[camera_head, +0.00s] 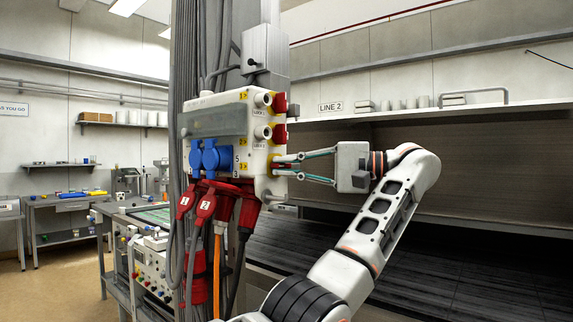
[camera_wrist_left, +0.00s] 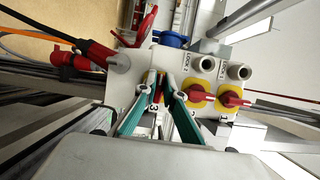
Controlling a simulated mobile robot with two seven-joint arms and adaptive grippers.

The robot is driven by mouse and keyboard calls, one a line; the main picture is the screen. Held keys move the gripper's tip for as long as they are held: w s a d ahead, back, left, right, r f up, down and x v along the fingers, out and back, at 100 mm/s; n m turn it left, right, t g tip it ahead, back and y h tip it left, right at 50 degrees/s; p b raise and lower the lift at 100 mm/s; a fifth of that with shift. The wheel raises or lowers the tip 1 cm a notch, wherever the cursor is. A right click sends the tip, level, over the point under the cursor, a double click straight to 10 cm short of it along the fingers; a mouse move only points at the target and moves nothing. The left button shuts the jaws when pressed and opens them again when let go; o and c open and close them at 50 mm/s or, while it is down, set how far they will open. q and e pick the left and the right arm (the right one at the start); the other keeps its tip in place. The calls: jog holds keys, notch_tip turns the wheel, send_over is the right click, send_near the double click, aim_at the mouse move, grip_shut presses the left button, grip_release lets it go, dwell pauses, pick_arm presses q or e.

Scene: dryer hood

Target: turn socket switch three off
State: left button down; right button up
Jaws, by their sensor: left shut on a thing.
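The grey socket box (camera_head: 217,115) hangs on a column, with red rotary switches on yellow plates along its right side. The upper switch (camera_head: 280,103) and middle switch (camera_head: 279,134) are uncovered. They also show in the left wrist view, as switch one (camera_wrist_left: 231,99) and switch two (camera_wrist_left: 199,94). My left gripper (camera_head: 276,165) reaches the lowest switch from the right. In the left wrist view its fingertips (camera_wrist_left: 162,84) are closed around switch three (camera_wrist_left: 157,97), by the label 3. The fingers mostly hide this switch, so its turn position cannot be told.
Blue sockets (camera_head: 213,157) and red plugs (camera_head: 205,205) with hanging cables are on the box's front and underside. A grey box (camera_head: 264,48) is mounted above. A dark worktop (camera_head: 470,265) lies behind my arm, with a shelf (camera_head: 440,113) above it.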

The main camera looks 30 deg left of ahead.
dwell(0.4)
pick_arm(q)
jog(key=c, duration=2.1)
grip_release()
jog(key=shift+c, duration=0.2)
